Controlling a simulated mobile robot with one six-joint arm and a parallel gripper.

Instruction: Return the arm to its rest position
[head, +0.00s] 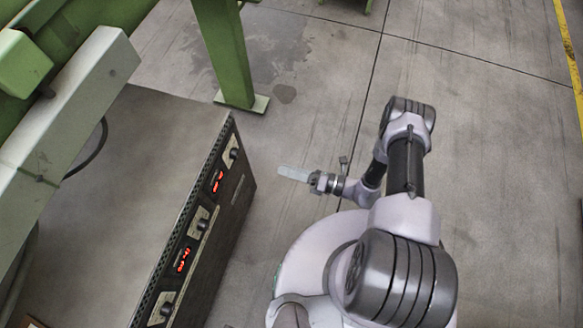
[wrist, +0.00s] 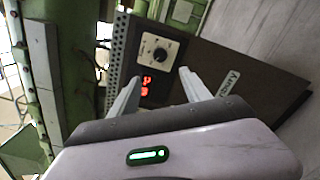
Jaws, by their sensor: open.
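My arm shows at the right of the head view, folded over my own round base. My gripper (head: 292,173) points left toward the control cabinet (head: 205,225), with a gap of bare floor between them. In the wrist view my gripper (wrist: 158,88) has its two pale fingers spread apart with nothing between them. Behind the fingers the cabinet's dark front (wrist: 225,60) shows a round knob (wrist: 160,54) and a red lit display (wrist: 147,86).
A green post (head: 226,55) stands on a foot plate beyond the cabinet. A pale beam (head: 70,95) and green machine parts are at the upper left. The concrete floor (head: 480,130) on the right is clear, with a yellow line (head: 568,45) at its edge.

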